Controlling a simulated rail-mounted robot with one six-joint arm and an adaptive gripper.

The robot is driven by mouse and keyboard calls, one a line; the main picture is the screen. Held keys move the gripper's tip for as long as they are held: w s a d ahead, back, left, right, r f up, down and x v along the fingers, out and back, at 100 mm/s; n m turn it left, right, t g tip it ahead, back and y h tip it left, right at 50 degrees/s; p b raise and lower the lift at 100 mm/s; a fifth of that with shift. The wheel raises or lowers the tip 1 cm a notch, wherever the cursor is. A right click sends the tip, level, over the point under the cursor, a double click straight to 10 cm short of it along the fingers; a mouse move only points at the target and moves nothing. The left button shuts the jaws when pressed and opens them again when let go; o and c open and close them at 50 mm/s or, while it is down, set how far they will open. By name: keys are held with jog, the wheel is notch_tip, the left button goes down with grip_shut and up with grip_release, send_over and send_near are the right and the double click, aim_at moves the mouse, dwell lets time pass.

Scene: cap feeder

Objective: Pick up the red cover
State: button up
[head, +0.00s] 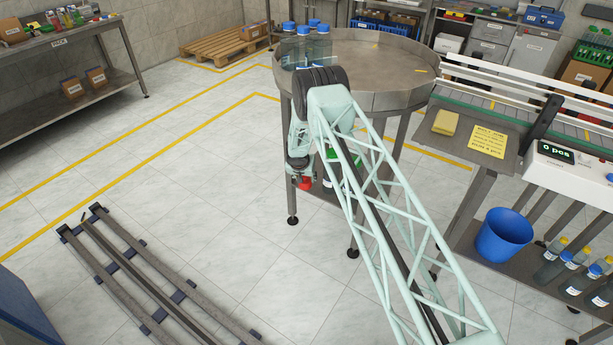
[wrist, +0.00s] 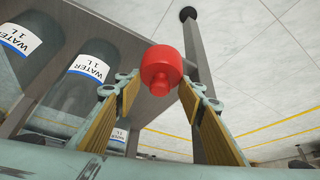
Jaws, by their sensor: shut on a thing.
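The red cover (wrist: 162,68) is a round red cap with a narrower stub. In the wrist view it sits between the tips of my gripper's fingers (wrist: 160,90), and the gripper is shut on it. In the head view the red cover (head: 305,183) shows at the lower end of my gripper (head: 301,170), beside the round metal table (head: 385,75) and below its top. My arm hides part of the gripper there, so the fingers are not clear in that view.
Bottles labelled WATER (wrist: 88,68) are close on the left of the wrist view. Blue-capped bottles (head: 318,52) stand on the round table. A blue bucket (head: 503,236) and the conveyor (head: 470,105) are on the right. Rails (head: 150,280) lie on the floor at left; the floor between is clear.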

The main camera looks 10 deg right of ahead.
jog(key=s+a+r+b, duration=0.1)
jog(key=s+a, duration=0.3)
jog(key=s, duration=0.4)
jog(key=shift+s+a, duration=0.3)
dwell(0.3)
jog(key=shift+s+d, duration=0.1)
dwell(0.8)
